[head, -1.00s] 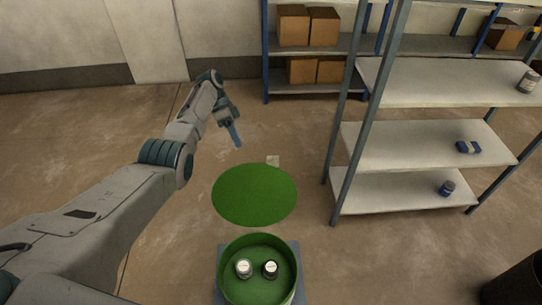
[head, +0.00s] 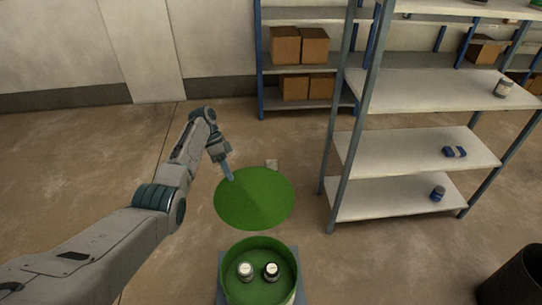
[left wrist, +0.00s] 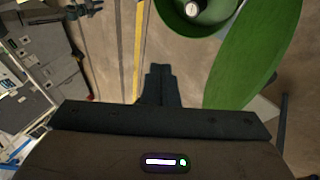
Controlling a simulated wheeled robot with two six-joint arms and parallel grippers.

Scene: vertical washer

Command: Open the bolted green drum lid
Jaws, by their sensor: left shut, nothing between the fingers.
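The green drum (head: 259,246) stands open at the bottom middle of the head view. The round green lid (head: 255,200) is swung away from the opening, beyond the drum. My left gripper (head: 230,177) is shut and empty at the lid's upper left edge; whether it touches is unclear. In the left wrist view the shut fingers (left wrist: 160,70) show left of the lid (left wrist: 255,55), and the drum (left wrist: 217,22) is at the top. My right gripper is not in view.
A shelf rack (head: 410,146) with a few small items stands to the right. Another rack with cardboard boxes (head: 300,45) is against the back wall. A black bin (head: 520,280) is at the lower right. The floor left of the lid is clear.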

